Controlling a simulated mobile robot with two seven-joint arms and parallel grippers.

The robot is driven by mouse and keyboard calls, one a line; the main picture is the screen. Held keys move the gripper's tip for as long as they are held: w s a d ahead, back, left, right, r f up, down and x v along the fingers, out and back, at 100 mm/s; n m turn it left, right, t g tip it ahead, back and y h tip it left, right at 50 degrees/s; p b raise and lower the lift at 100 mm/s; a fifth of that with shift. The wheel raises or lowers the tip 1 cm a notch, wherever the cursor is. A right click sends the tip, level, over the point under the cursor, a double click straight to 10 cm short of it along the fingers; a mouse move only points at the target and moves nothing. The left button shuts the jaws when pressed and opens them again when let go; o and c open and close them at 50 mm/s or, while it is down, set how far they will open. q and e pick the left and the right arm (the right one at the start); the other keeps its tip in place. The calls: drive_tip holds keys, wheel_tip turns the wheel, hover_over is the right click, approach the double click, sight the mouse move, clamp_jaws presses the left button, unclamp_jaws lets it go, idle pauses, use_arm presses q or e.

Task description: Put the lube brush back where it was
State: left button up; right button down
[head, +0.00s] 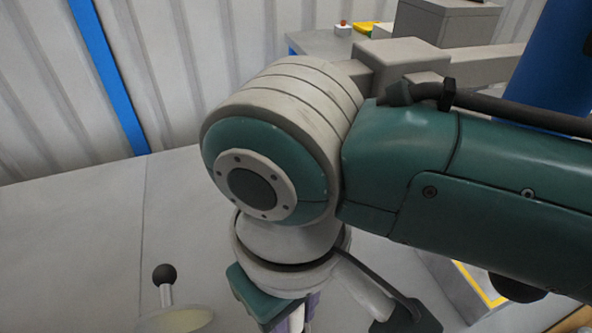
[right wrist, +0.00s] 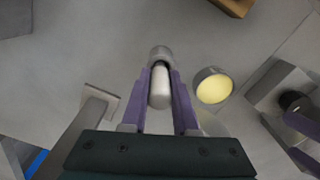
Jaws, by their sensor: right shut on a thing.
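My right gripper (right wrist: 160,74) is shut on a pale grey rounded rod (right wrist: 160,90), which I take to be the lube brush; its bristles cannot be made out. In the head view my right gripper (head: 300,318) is cut off by the bottom edge, and my right arm covers much of the scene. Purple finger-like parts at the right edge of the wrist view may be my left gripper (right wrist: 302,141).
A black ball knob on a metal stem (head: 164,276) stands by the pot. A grey block (right wrist: 280,84) is on the right in the wrist view. A brown block (right wrist: 233,6) lies at its top edge. The grey table (head: 75,235) is clear at left.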

drive_tip(key=shift+r, duration=0.1)
drive_tip(key=shift+f, duration=0.2)
drive_tip(key=c, duration=0.7)
unclamp_jaws()
